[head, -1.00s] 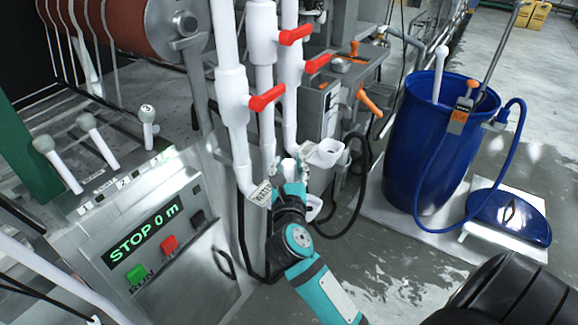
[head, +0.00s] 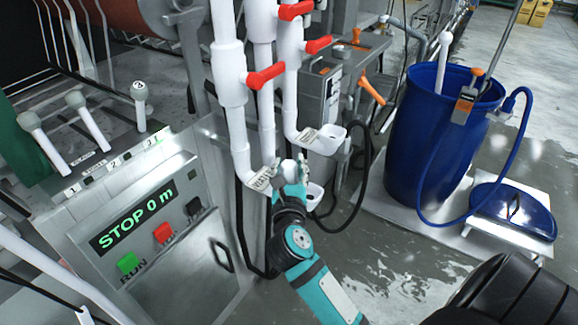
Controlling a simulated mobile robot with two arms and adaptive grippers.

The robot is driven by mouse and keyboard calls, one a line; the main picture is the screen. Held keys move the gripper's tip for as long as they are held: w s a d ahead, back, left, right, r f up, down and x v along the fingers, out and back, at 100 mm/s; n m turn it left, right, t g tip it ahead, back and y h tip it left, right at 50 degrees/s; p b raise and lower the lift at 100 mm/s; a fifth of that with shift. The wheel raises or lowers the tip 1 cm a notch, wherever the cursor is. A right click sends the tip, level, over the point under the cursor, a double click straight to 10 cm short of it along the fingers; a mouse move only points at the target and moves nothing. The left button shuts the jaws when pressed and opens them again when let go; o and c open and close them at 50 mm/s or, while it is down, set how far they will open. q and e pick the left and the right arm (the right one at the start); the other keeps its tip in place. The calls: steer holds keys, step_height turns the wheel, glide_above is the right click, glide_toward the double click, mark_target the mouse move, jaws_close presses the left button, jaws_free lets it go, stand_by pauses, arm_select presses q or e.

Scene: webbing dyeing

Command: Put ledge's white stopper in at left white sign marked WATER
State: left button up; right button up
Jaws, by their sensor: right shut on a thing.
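My right gripper (head: 290,172) is in the middle of the head view, at the lower ends of the white pipes. Its fingers are shut on a small white stopper (head: 289,171), which they partly hide. The white sign marked WATER (head: 262,178) hangs at the lower end of the left pipe, just left of the fingers. The stopper is close to that pipe end; I cannot tell whether they touch. Another tag (head: 308,136) is on the right pipe, beside a white cup-like outlet (head: 328,139). My left gripper is not in view.
White pipes with red valve handles (head: 266,75) rise above the gripper. A control box reading STOP 0 m (head: 133,223) stands at left, with white levers behind it. A blue barrel (head: 425,140) with a hose stands at right. A second white cup (head: 314,197) is below the gripper.

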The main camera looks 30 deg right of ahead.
steer(key=o, duration=1.2)
steer(key=shift+o, duration=0.2)
